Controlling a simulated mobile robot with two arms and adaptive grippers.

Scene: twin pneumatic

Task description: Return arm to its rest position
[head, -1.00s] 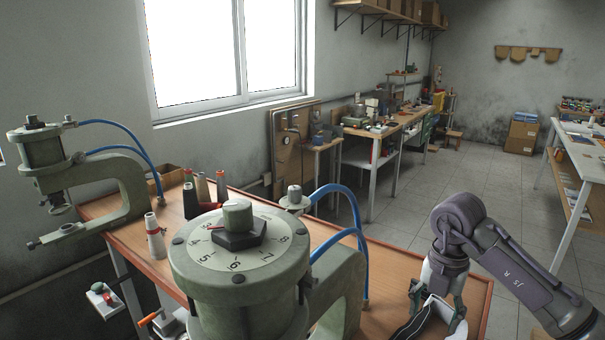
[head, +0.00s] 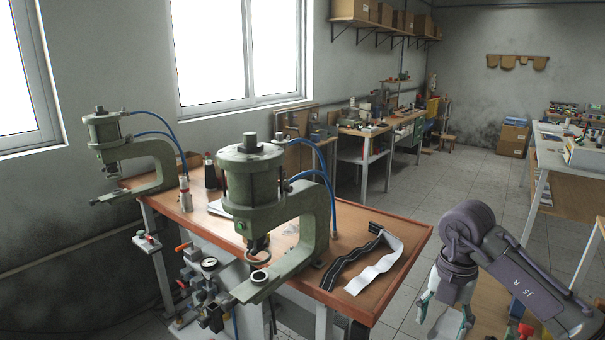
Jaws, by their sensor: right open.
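My right arm (head: 520,275) comes in from the lower right. My right gripper (head: 443,322) hangs down at the bottom of the view, open, with nothing seen between its fingers. It is to the right of the wooden bench (head: 408,262), apart from the bench's right edge. My left arm and gripper are not in view. The near green pneumatic press (head: 255,180) stands at the bench's front edge. The second green press (head: 125,150) stands at the far left of the bench. A black strip (head: 350,262) and a white strip (head: 378,268) lie on the bench's right end.
A pressure gauge (head: 209,264) and valves sit below the bench front. Thread cones (head: 185,195) stand between the presses. Blue hoses (head: 322,180) rise behind the near press. A white-topped table (head: 550,155) stands at right. Tiled floor (head: 450,190) lies open between.

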